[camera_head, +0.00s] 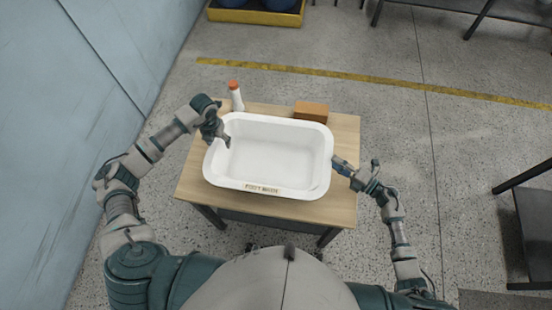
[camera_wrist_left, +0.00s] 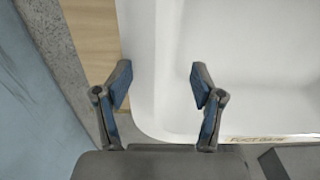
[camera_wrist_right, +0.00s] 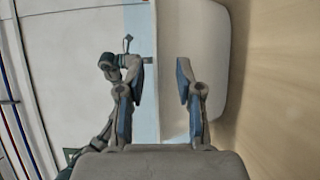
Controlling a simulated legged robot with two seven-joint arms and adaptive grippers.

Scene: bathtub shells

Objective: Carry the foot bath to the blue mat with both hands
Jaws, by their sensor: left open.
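The foot bath (camera_head: 265,187) is a white rectangular tub with rounded corners, standing on a wooden table. A lettered label is on its near rim, and it looks empty. My left gripper (camera_head: 222,138) is open at the tub's left rim; in the left wrist view its fingers (camera_wrist_left: 160,85) stand apart above the rim. My right gripper (camera_head: 343,166) is beside the tub's right rim; in the right wrist view its fingers (camera_wrist_right: 161,80) are apart, with the tub's white side (camera_wrist_right: 212,60) beyond them. Contact cannot be told. I see no blue mat.
The wooden table (camera_head: 341,205) also bears a white bottle with an orange cap (camera_head: 236,96) and a brown box (camera_head: 311,111) behind the tub. A yellow-edged tray with blue things (camera_head: 256,13) is far back. A pale blue wall (camera_head: 70,95) stands left. Dark tables are at right.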

